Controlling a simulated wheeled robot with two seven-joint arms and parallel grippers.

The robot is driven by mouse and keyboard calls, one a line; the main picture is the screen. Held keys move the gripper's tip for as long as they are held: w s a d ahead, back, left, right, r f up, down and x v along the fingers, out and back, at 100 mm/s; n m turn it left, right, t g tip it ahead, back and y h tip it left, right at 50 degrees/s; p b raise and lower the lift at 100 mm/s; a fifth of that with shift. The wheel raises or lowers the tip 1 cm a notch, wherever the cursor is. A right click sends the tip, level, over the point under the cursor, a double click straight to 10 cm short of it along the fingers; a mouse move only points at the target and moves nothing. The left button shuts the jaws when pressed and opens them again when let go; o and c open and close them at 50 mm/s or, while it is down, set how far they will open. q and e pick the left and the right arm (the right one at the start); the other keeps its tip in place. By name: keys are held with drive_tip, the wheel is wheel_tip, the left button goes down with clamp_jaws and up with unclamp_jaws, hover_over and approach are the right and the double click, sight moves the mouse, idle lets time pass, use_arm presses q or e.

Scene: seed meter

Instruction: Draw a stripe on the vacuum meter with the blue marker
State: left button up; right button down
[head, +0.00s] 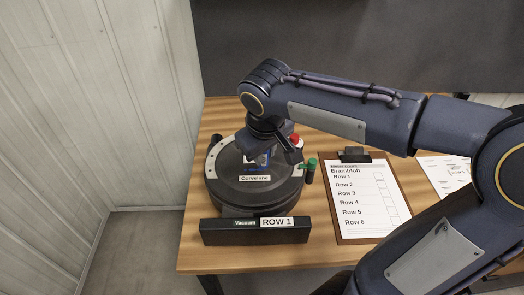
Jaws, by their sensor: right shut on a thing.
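The vacuum meter (228,192) is a round dark housing with a pale, hole-dotted rim and a "Corvelene" label, standing at the left of the wooden table. A black block (225,238) in front of it reads "Vacuum" and "ROW 1". My right gripper (262,158) is over the top of the meter, its arm coming in from the right. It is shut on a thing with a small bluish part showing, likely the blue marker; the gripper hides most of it. I cannot tell whether its tip touches the meter. No stripe can be made out. My left gripper is out of view.
A red-capped item (296,140) and a green-capped marker (311,164) stand upright at the meter's right. A clipboard (335,228) with a "Brambloft" row list lies further right. A paper sheet (446,172) lies at the far right. Corrugated wall panels (90,100) are at the left.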

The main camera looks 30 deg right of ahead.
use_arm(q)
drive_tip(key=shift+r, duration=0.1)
use_arm(e)
drive_tip(key=shift+d+r, duration=0.1)
drive_tip(key=shift+r, duration=0.05)
